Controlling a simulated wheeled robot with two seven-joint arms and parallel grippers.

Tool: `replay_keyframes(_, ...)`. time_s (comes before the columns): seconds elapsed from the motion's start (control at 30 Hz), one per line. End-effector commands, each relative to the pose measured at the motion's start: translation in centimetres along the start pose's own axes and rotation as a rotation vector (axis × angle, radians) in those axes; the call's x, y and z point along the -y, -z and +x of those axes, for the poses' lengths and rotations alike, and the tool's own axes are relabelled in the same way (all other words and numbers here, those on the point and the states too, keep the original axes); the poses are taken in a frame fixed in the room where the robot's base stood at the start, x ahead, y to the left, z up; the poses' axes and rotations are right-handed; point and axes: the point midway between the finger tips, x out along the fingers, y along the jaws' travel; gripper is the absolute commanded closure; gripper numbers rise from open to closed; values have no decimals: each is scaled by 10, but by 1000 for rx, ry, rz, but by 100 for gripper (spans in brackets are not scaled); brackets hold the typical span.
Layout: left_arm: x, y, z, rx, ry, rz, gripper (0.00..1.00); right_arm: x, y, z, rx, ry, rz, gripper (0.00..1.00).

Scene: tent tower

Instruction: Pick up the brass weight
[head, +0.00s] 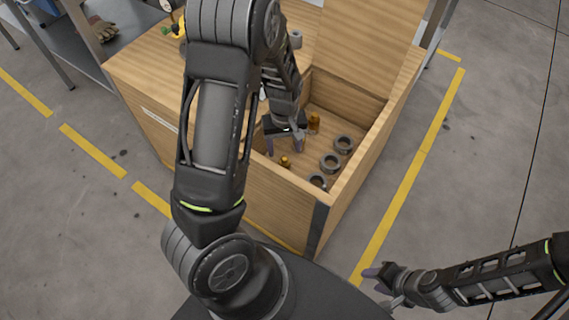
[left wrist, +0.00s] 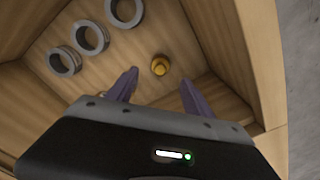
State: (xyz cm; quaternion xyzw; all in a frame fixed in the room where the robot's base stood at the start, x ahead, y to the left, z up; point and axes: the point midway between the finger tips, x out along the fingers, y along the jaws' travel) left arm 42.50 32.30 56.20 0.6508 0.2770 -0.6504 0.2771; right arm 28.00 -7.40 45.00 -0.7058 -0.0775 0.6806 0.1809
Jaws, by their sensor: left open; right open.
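A small brass weight (head: 285,162) with a knob stands on the floor of the wooden bin. It also shows in the left wrist view (left wrist: 160,65), just beyond and between my fingertips. My left gripper (head: 285,150) reaches down into the bin, open and empty, with its purple fingers on either side of the line to the weight. Its fingers also show in the left wrist view (left wrist: 160,77). My right gripper (head: 382,285) is open and empty, outside the bin at the lower right.
Several grey rings, one here (head: 329,163), lie in a row beside the weight. The bin's wooden walls (head: 376,130) enclose my left gripper closely. Open floor lies right of the bin.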

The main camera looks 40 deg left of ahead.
Motion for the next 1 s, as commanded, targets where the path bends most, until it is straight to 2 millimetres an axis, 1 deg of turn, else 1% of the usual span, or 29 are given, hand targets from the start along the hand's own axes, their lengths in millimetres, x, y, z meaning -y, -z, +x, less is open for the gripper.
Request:
replay_keyframes(0.1,1,-1,15,2,2,0,40,-2,0,5,0,0,0,59)
replay_keyframes(0.2,1,0,23,2,2,0,40,-3,0,7,0,0,0,59)
replay_keyframes(0.47,0,0,24,0,0,1,40,-2,0,6,0,0,0,59)
replay_keyframes(0.57,0,-1,26,1,1,0,40,-3,0,7,0,0,0,59)
replay_keyframes(0.67,0,-1,37,2,2,1,40,-4,0,11,0,0,0,59)
replay_keyframes(0.8,1,-2,59,2,2,-1,40,-6,0,17,0,0,0,59)
replay_keyframes(0.9,1,-2,71,2,2,-1,40,-7,0,19,0,0,0,59)
replay_keyframes(1.0,0,-2,76,0,0,-1,40,-8,0,20,0,0,0,59)
